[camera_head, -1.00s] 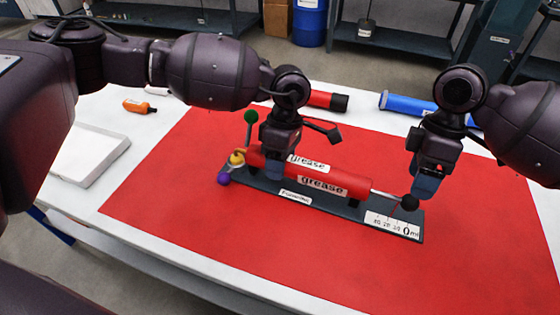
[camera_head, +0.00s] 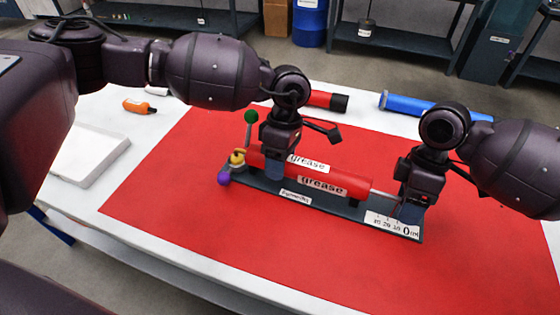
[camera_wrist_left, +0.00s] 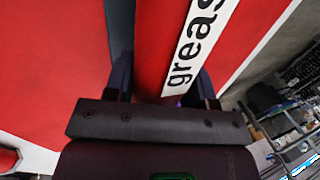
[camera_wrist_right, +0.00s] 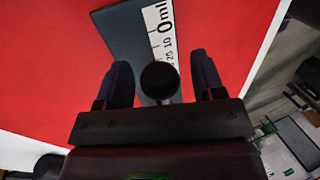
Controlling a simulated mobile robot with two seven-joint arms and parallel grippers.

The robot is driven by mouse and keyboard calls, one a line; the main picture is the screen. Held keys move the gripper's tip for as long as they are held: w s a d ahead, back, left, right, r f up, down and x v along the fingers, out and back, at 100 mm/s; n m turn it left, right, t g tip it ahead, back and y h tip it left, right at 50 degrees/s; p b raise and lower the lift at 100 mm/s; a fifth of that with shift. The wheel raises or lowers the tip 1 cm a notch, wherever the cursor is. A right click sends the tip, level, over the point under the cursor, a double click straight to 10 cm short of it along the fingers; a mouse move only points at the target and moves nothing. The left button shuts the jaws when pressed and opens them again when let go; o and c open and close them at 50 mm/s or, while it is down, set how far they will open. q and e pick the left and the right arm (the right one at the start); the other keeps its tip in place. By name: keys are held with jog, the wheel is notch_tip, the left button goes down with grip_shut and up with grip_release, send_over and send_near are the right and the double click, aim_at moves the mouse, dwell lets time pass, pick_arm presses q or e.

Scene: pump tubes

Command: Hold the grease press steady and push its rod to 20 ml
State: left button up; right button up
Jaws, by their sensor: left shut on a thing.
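The red grease press (camera_head: 340,184) lies on a dark base (camera_head: 262,190) on the red mat, with "grease" labels along its barrel. My left gripper (camera_head: 274,172) is shut on the barrel near its left end; the left wrist view shows the barrel (camera_wrist_left: 165,45) between the fingers. A metal rod (camera_head: 385,195) sticks out of the barrel's right end. Its black knob (camera_wrist_right: 160,80) sits between the open fingers of my right gripper (camera_wrist_right: 163,85), with gaps at both sides. In the head view the right gripper (camera_head: 408,210) hides the knob. The scale (camera_head: 392,224) shows 0 ml at its right end.
Knobs in green (camera_head: 251,117), yellow and purple (camera_head: 225,179) stand at the base's left end. A blue tube (camera_head: 415,105), a red tube (camera_head: 325,100) and an orange bottle (camera_head: 139,107) lie behind. A white tray (camera_head: 90,155) lies left. The mat's front is clear.

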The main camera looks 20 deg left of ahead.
jog(key=c, duration=0.9)
jog(key=shift+o, duration=0.2)
jog(key=shift+a, duration=0.2)
jog(key=shift+d, duration=0.25)
jog(key=o, duration=1.1)
jog(key=shift+r, duration=0.1)
jog(key=v, duration=0.6)
jog(key=shift+w+r, duration=0.15)
jog(key=shift+r, duration=0.25)
